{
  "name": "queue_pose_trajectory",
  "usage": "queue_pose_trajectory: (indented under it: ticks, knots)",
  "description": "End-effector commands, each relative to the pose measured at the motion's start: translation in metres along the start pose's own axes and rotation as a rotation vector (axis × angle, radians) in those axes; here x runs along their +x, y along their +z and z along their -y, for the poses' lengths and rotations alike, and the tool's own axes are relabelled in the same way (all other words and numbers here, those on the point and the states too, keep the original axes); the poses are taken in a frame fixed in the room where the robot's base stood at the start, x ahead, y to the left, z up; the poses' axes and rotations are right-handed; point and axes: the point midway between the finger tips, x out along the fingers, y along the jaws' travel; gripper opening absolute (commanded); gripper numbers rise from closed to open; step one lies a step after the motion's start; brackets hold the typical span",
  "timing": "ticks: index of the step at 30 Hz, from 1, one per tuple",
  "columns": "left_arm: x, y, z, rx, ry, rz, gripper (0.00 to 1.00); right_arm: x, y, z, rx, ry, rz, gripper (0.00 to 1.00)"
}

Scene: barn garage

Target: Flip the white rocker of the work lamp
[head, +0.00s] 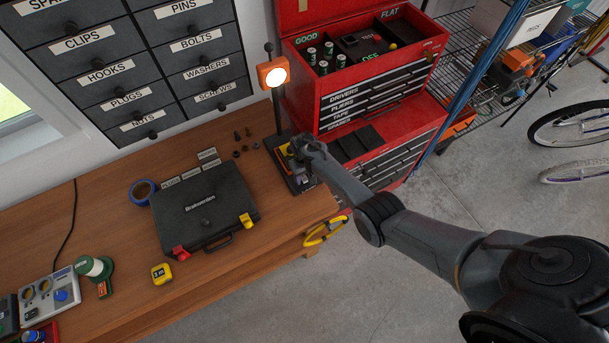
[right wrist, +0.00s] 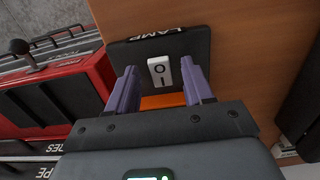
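The work lamp (head: 272,74) stands at the table's right back, with an orange head on a dark post and its light glowing. Its black base (right wrist: 196,45), labelled LAMP, shows in the right wrist view. The white rocker (right wrist: 159,72), marked O and I, sits on that base. My right gripper (right wrist: 159,68) is over the base, with its two purple fingers apart on either side of the rocker and nothing held between them. I cannot tell whether a fingertip touches the base. In the head view my right gripper (head: 298,166) partly hides the base and the rocker. My left gripper is out of view.
A black case (head: 203,205) lies left of the lamp on the wooden table (head: 130,235). Loose bolts and nuts (head: 240,148) lie near the base. A red tool chest (head: 375,85) stands close at the right. Labelled drawers (head: 150,60) hang behind.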

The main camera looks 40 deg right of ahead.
Motion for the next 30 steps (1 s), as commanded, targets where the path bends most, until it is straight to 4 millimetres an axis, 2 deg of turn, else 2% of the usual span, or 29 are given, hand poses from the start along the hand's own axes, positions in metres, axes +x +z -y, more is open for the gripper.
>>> queue_pose_trajectory:
  ticks: [11,22,30]
  knots:
    - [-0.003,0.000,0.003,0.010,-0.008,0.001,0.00,-0.007,0.000,0.000,0.000,0.000,-0.001,0.51]
    - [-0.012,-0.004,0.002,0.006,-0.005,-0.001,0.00,-0.059,0.000,0.000,0.001,0.000,-0.004,0.51]
    - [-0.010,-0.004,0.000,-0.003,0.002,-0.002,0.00,-0.095,-0.001,0.000,0.000,0.000,-0.002,0.51]
